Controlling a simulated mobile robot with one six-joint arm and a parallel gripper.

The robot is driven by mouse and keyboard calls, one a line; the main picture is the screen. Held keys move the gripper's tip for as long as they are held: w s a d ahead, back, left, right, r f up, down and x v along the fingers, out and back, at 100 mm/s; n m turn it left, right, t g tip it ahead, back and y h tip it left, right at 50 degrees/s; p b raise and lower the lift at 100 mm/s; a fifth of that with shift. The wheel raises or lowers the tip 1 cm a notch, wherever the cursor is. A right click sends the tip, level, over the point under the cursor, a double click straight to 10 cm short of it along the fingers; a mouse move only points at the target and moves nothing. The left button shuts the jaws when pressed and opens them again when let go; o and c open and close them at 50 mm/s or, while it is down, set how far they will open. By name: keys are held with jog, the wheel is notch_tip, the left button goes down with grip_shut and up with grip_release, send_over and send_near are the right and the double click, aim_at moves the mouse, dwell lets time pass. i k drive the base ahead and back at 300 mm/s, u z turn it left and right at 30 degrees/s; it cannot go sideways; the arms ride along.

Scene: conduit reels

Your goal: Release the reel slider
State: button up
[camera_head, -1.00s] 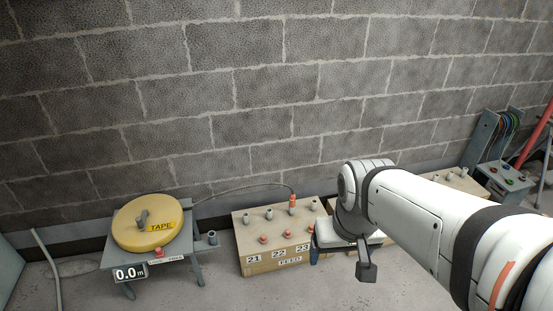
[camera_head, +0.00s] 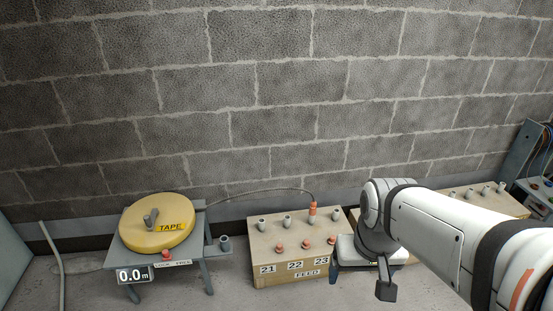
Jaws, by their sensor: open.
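A yellow round reel marked TAPE (camera_head: 135,236) lies on a grey stand at the left. A small red knob (camera_head: 166,255) sits at the stand's front edge, by the left end of a white LOCK FREE label (camera_head: 176,264); it looks like the reel slider. A display (camera_head: 133,275) below reads 0.0 m. My gripper (camera_head: 386,291) hangs at the lower right, well to the right of the reel. It is open and seen small and partly, with no object visible in it.
A tan FEED box (camera_head: 285,277) with grey stubs, red buttons and labels 21, 22, 23 stands between the reel and my arm. A thin cable (camera_head: 260,191) arches from the reel to an orange fitting (camera_head: 312,212). Another box (camera_head: 493,207) stands behind my arm.

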aim_at(167, 257)
jog(key=u, duration=1.95)
jog(key=k, duration=1.05)
jog(key=u, duration=0.75)
jog(key=k, duration=0.35)
jog(key=u, duration=0.45)
jog(key=i, duration=1)
jog(key=z, duration=0.8)
jog(key=i, duration=1.25)
jog(key=z, duration=1.05)
jog(key=i, duration=0.35)
jog(key=z, duration=0.3)
